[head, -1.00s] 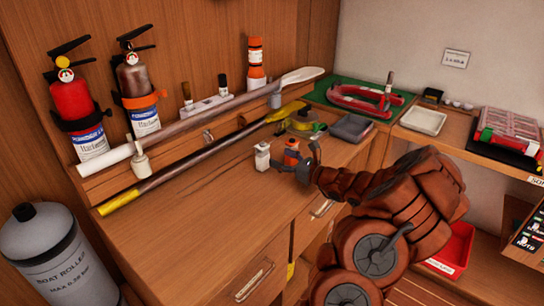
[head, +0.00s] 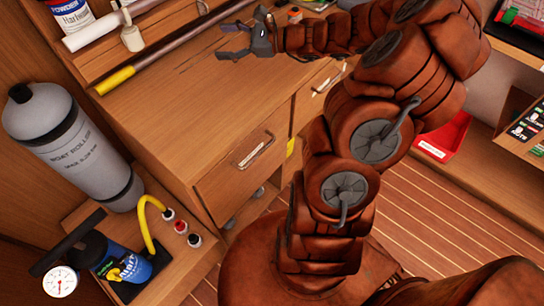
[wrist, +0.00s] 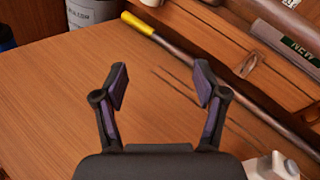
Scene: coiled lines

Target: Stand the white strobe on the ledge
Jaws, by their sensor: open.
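The white strobe (wrist: 272,165) appears to be the small white item with a grey top at the lower right of the wrist view. It stands on the wooden desk, beside my gripper and outside its fingers. In the head view it cannot be made out behind my gripper. My gripper (head: 231,40) is open and empty over the desk; its spread fingers (wrist: 160,80) have only bare wood between them. The ledge (head: 165,48) is the raised wooden step along the back wall, to the right in the wrist view.
A long pole with a yellow end (head: 116,80) lies along the ledge's front. A small white bottle-like item (head: 131,38) is near that end. A small orange item (head: 294,14) is right of my gripper. A grey cylinder (head: 70,145) stands left. The desk's front left (head: 170,110) is clear.

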